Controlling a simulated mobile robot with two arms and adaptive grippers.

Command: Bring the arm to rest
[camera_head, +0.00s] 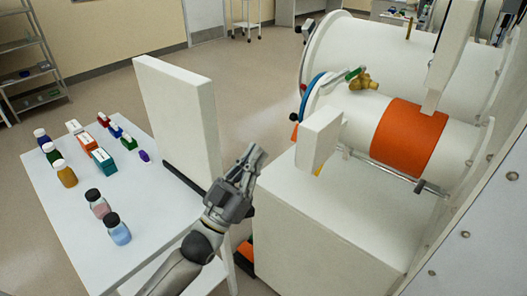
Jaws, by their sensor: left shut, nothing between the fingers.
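My left gripper (250,160) is in the middle of the head view, at the end of my grey arm that comes in from the bottom left. Its fingers are shut and empty. It is raised in front of the gap between the white table (160,238) on the left and the white cabinet (300,232) on the right. A tall white panel (180,118) stands behind it to the left. My right gripper is not in view.
Several jars and small boxes, such as a blue jar (118,234) and a teal box (104,161), stand on the table. A large white cylinder (360,125) with an orange band (410,136) lies above the cabinet. A shelf rack (30,68) stands far left. Open floor lies behind.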

